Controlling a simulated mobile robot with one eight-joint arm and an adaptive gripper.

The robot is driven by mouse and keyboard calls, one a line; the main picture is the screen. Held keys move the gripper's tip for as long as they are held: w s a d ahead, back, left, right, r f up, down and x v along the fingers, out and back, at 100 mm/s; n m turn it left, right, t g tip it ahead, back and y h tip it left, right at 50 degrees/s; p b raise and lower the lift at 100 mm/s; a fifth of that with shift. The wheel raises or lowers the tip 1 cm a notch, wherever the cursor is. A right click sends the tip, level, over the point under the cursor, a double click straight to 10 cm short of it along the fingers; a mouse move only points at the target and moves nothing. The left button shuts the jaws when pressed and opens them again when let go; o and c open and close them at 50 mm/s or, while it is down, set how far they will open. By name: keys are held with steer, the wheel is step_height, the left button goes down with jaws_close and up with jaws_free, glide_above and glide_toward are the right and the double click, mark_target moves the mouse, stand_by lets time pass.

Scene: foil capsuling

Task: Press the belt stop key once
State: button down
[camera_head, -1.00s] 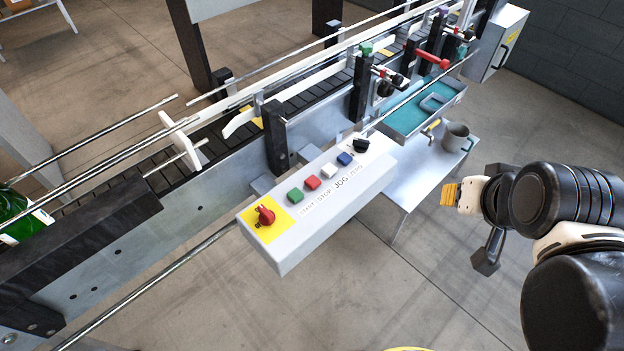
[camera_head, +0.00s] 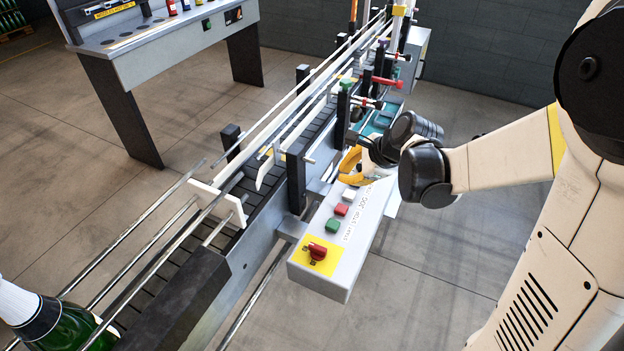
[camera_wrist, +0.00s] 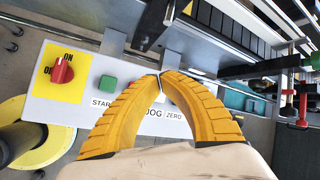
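The control box (camera_head: 330,278) is a pale box beside the conveyor, with a row of coloured keys. The red stop key (camera_head: 341,209) sits between the green start key (camera_head: 332,225) and a white key (camera_head: 349,195). My gripper (camera_head: 347,178) has yellow ribbed fingers and is above the far end of the box. In the wrist view its fingertips (camera_wrist: 160,73) meet, with nothing seen between them. I cannot tell whether the fingers touch the box.
A red rotary switch (camera_head: 317,250) on a yellow plate is at the near end of the box. Conveyor rails and black posts (camera_head: 296,180) stand close on its left. A green bottle (camera_head: 60,325) is at lower left. Open floor lies right of the box.

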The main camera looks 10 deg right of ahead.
mark_target(340, 205)
steer(key=shift+w+a+f+m, duration=0.2)
steer(key=shift+a+f+m, duration=0.05)
steer(key=shift+f+m, duration=0.15)
step_height(340, 205, down, 9)
steer(key=b, duration=0.7)
steer(key=shift+r, duration=0.15)
stand_by(1.2)
steer(key=shift+f+b, duration=0.4)
steer(key=shift+b, duration=0.1)
